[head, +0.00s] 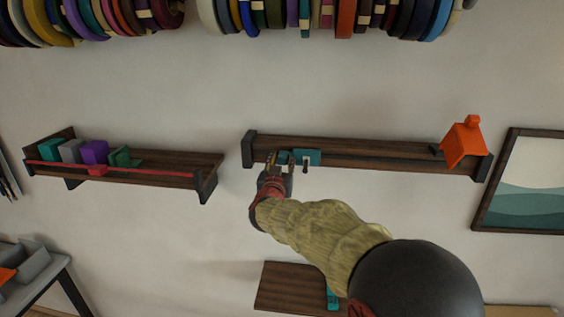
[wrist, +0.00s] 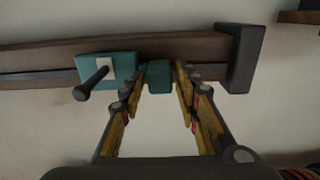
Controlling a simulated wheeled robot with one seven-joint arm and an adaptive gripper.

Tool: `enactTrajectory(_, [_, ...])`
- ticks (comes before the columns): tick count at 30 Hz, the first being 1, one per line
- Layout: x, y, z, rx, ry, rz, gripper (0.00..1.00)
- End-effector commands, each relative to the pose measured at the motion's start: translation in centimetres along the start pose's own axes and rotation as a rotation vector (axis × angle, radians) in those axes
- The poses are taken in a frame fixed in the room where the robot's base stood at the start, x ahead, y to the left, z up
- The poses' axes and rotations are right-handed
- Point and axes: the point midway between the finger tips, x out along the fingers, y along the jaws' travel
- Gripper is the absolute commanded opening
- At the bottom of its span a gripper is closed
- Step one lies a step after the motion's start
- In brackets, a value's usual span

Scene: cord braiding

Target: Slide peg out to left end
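A dark wooden rail (head: 375,150) with a black slot is fixed to the wall, with a black end block (head: 249,148) at its left. A teal slider plate (head: 313,157) sits near that end with a dark peg (head: 305,167) sticking out; in the wrist view the peg (wrist: 92,83) stands on a white square. A smaller teal block (wrist: 159,76) is beside the plate, towards the end block. My gripper (head: 281,160) is at this small block. In the wrist view its fingers (wrist: 161,72) are spread either side of it, with narrow gaps visible.
An orange house-shaped piece (head: 464,142) is at the rail's right end. A separate shelf (head: 150,172) with coloured blocks is to the left. Coloured rolls (head: 345,20) hang above. A framed picture (head: 525,190) is at the right.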

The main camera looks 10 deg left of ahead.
Motion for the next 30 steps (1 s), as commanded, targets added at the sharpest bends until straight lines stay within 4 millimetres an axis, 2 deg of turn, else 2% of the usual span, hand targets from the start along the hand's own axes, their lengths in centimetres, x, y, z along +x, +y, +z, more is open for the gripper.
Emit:
enactTrajectory(3, [0.0,0.0,0.0,0.000,0.000,0.000,0.41])
enactTrajectory(14, [-0.4,0.0,0.0,0.000,0.000,-0.001,0.41])
enactTrajectory(19, [-2.6,-0.1,-0.1,0.000,0.001,-0.001,0.41])
enactTrajectory(30, [-9.8,-0.1,0.0,0.000,0.000,-0.002,0.41])
